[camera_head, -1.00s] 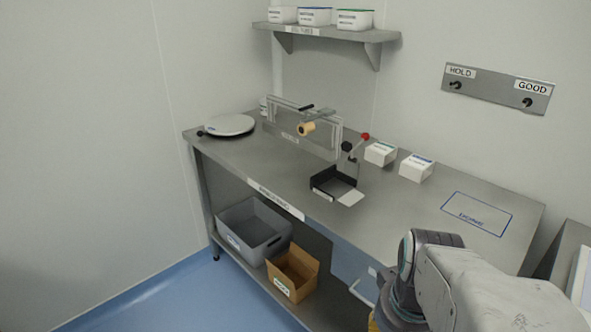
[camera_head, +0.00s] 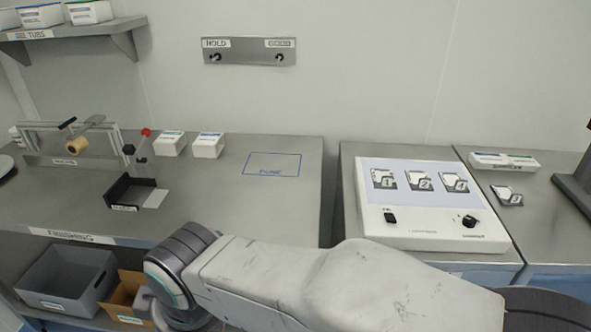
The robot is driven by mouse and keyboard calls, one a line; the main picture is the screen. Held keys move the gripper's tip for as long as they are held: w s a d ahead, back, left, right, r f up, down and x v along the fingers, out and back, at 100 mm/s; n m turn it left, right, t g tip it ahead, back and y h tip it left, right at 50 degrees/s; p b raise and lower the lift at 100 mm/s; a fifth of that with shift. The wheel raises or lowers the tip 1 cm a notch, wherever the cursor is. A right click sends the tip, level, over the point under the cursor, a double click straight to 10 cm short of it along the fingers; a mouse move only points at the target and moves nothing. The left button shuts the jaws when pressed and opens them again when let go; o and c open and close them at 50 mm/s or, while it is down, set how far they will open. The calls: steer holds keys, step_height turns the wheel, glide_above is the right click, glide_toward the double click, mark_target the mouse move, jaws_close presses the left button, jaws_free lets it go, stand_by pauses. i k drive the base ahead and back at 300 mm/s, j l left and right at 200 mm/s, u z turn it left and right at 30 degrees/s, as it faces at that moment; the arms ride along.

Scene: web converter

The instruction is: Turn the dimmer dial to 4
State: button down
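The dimmer dial (camera_head: 469,221) is a small black knob at the front right of a white light box (camera_head: 431,236) on the right-hand bench. Its setting is too small to read. A black switch (camera_head: 390,217) sits at the box's front left. Several numbered cards or pouches lie on the box's pale top panel (camera_head: 419,168). My arm reaches across the bottom of the view, in front of the benches, with its wrist at the lower left, well away from the dial. My gripper's fingers are not visible, cut off below the frame.
The left steel bench (camera_head: 230,201) holds white boxes (camera_head: 208,145), a black tray (camera_head: 128,191) and a lever device. A gap separates it from the light-box bench. A grey bin (camera_head: 67,283) and a cardboard box (camera_head: 122,297) are below. A dark stand (camera_head: 577,188) is at far right.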

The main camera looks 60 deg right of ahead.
mark_target(468, 222)
steer(key=z, duration=2.95)
